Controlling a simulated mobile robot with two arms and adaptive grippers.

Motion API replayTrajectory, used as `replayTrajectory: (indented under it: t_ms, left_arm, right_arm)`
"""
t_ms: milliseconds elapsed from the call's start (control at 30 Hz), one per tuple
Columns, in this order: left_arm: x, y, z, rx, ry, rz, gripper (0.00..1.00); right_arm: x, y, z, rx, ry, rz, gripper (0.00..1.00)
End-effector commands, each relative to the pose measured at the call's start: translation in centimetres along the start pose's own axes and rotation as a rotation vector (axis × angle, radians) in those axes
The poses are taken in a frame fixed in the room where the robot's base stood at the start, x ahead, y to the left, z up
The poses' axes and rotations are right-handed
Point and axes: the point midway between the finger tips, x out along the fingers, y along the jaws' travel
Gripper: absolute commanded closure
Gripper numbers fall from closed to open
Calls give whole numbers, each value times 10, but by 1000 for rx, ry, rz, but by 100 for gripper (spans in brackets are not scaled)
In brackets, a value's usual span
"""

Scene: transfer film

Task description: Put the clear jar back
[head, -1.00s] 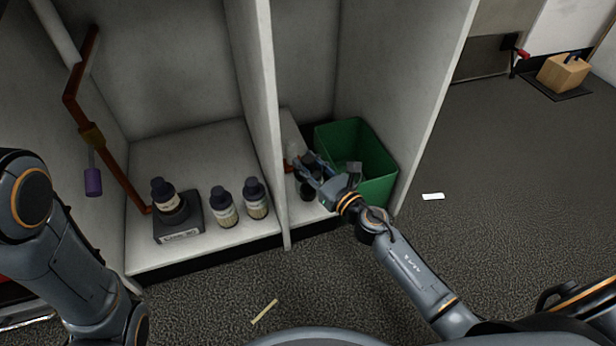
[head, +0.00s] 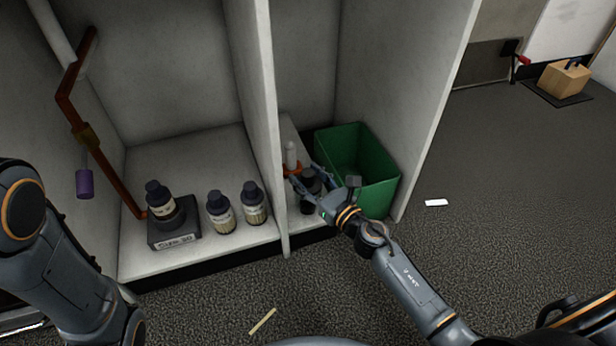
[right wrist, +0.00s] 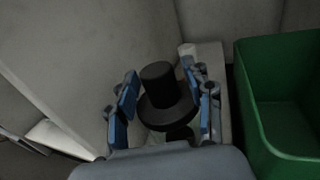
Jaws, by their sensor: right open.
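A black-capped jar (head: 311,181) stands upright on the right compartment's floor. Its body is mostly hidden, and I cannot tell if it is clear. My right gripper (head: 308,186) is open around it; the right wrist view shows the black cap (right wrist: 158,78) between the blue finger pads, with a gap on the left side. A small pale bottle (head: 291,154) stands behind it by an orange ring (head: 291,169); its pale top also shows in the right wrist view (right wrist: 187,49). My left arm is at the left edge, its gripper out of view.
A divider wall (head: 264,120) stands close left of the right gripper and a green bin (head: 376,165) close right. Beyond the divider are two dark-capped bottles (head: 220,212) (head: 254,203) and another on a labelled block (head: 174,238). The floor in front is mostly clear.

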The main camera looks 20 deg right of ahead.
Motion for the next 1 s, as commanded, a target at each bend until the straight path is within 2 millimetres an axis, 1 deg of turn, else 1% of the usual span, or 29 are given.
replayTrajectory:
  t_ms: [167,233,367,500,600,700,833,1000]
  left_arm:
    - [6,-1,2,0,0,0,50]
    - [2,0,0,0,1,1,50]
    - [-1,0,-1,0,1,1,50]
    - [-7,2,-3,0,1,1,50]
    - [-12,2,-4,0,0,1,50]
    - [-16,3,-5,0,-1,0,50]
    - [-19,4,-6,0,-2,0,50]
    - [-19,4,-6,1,-2,0,50]
  right_arm:
    - [0,0,6,0,0,0,48]
    - [-10,0,1,0,2,-1,48]
    - [-36,0,0,0,4,0,48]
    - [-68,0,-1,-1,3,0,48]
    - [-88,0,-1,0,3,0,48]
    - [-104,1,0,0,1,1,48]
    - [-116,0,1,1,1,0,48]
    - [-120,0,3,0,0,0,48]
